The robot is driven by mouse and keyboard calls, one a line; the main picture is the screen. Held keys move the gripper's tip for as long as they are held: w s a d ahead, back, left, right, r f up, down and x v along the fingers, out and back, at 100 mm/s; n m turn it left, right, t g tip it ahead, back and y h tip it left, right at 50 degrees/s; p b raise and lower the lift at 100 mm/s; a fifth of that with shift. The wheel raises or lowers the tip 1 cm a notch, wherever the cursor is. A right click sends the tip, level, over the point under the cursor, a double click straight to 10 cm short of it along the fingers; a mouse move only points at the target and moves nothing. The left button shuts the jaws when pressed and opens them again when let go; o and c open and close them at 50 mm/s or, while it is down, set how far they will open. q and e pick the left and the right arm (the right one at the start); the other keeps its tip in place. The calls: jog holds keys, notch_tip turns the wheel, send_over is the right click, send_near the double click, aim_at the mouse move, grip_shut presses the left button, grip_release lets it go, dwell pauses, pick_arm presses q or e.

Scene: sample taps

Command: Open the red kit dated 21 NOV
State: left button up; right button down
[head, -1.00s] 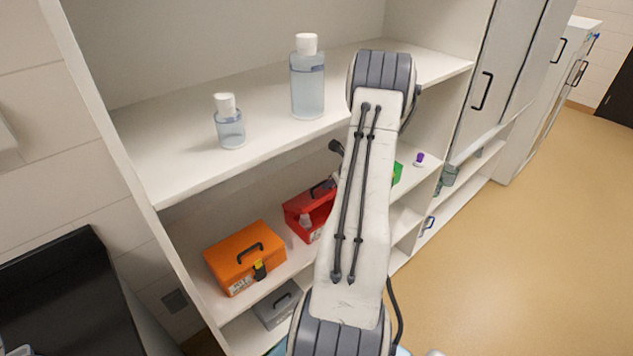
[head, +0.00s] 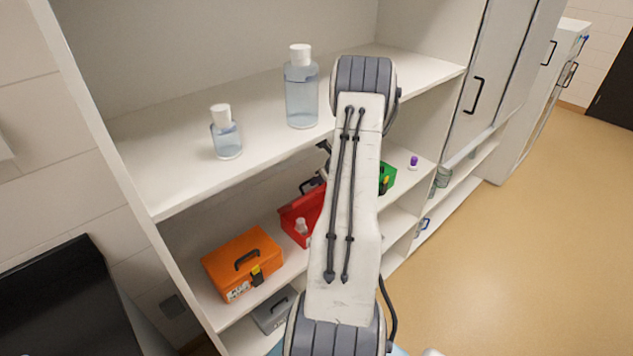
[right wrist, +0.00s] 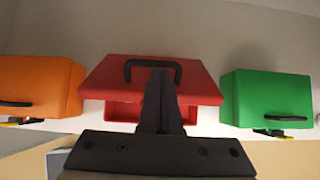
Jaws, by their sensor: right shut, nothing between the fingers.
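The red kit (head: 291,226) stands on the middle shelf, partly hidden by my right arm. The kit's date is not readable. My left gripper is not in view.
A closed orange kit (head: 243,266) stands left of the red one, a green kit (head: 387,177) to its right. A grey case (head: 274,312) sits below. Two clear bottles (head: 302,95) (head: 226,138) stand on the upper shelf, above the kits. Open floor lies at right.

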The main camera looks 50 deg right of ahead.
jog(key=b+v, duration=0.1)
jog(key=v, duration=0.6)
jog(key=shift+s+r, duration=0.15)
